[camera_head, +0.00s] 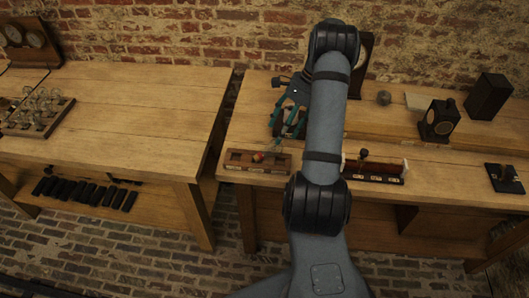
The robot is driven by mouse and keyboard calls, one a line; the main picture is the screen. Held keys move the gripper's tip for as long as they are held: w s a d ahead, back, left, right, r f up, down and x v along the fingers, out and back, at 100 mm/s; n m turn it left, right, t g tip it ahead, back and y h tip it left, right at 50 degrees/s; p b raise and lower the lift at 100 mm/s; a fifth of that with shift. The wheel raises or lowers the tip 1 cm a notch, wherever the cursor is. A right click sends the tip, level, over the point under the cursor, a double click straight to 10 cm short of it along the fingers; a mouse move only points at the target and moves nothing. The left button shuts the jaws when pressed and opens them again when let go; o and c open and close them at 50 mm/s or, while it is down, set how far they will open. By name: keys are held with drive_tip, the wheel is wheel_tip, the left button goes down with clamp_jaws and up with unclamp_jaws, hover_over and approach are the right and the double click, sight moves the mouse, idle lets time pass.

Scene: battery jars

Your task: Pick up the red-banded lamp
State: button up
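I cannot pick out the red-banded lamp for certain. A small red spot (258,157) shows on a long brown wooden block (238,163) at the front edge of the right bench; it is too small to tell if it is the lamp's band. Several clear glass bulbs (42,101) stand in a wooden tray (60,117) on the left bench, with no red band visible. My gripper (286,134) is above the right bench, just behind the wooden block, with its teal fingers spread apart. A dark shape shows between the fingers, and I cannot tell what it is.
A gap separates the left bench (150,100) from the right bench (450,170). Right of my arm are a dark red coil (375,168), a black boxed dial (439,120), a black box (488,96) and a small ball (384,98). My arm hides the bench's middle.

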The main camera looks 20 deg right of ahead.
sight(269, 151)
drive_tip(key=shift+s+a+f, duration=0.1)
drive_tip(key=shift+a+f, duration=0.05)
drive_tip(key=shift+f, duration=0.45)
drive_tip(key=p+x, duration=0.1)
drive_tip(key=x, duration=0.4)
drive_tip(key=shift+p, duration=0.4)
drive_tip(key=shift+c, duration=0.9)
drive_tip(key=c, duration=1.1)
drive_tip(key=shift+o, duration=0.2)
drive_tip(key=shift+r, duration=0.1)
